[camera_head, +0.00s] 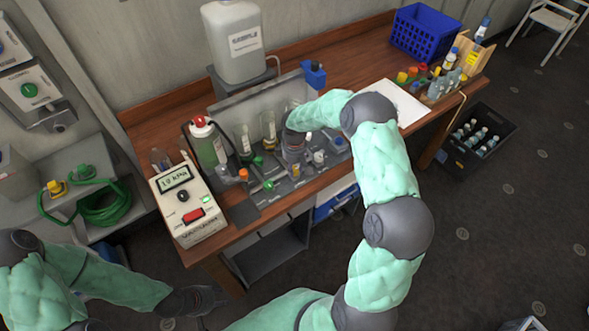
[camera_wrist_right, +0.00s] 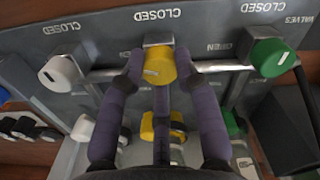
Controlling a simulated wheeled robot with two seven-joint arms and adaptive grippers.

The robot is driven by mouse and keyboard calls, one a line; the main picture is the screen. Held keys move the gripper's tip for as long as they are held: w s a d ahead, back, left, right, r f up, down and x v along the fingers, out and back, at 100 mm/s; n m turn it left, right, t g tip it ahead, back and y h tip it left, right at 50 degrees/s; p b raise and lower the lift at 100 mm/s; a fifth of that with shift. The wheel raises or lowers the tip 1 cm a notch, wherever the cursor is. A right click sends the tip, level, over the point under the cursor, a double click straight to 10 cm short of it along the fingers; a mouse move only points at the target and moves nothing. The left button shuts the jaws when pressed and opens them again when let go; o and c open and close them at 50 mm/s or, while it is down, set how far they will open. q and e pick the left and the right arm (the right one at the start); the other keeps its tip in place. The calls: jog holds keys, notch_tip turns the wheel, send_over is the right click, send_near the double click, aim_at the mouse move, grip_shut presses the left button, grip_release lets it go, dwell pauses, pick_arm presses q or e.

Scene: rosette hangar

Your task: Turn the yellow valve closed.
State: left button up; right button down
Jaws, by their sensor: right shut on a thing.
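In the right wrist view the yellow valve knob (camera_wrist_right: 156,66), with a pale mark on its face, sits on a metal pipe along a grey panel (camera_wrist_right: 215,20). My right gripper (camera_wrist_right: 158,72) has its two fingers on either side of the knob and is shut on it. In the head view my right gripper (camera_head: 293,148) is over the bench panel, and the knob is hard to make out. My left gripper (camera_head: 195,301) is low, away from the bench; its fingers are unclear.
A white valve (camera_wrist_right: 58,74) and a green valve (camera_wrist_right: 271,57) flank the yellow one. Another yellow part (camera_wrist_right: 160,127) lies below it. The vacuum gauge box (camera_head: 188,205) and green bottle (camera_head: 208,145) stand left on the bench (camera_head: 340,50). A blue basket (camera_head: 424,33) stands far right.

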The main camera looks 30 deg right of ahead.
jog(key=m+b, duration=0.1)
jog(key=m, duration=0.2)
jog(key=shift+f+m+b, duration=0.1)
jog(key=shift+m+b, duration=0.2)
jog(key=shift+m, duration=0.1)
jog(key=m+b, duration=0.1)
jog(key=m, duration=0.2)
jog(key=shift+m, duration=0.3)
jog(key=m+b, duration=0.1)
jog(key=m, duration=0.2)
jog(key=shift+b, duration=0.4)
jog(key=shift+m+b, duration=0.45)
jog(key=shift+m, duration=1.35)
jog(key=c, duration=0.9)
grip_release()
jog(key=shift+r, duration=0.2)
notch_tip(320, 180, up, 12)
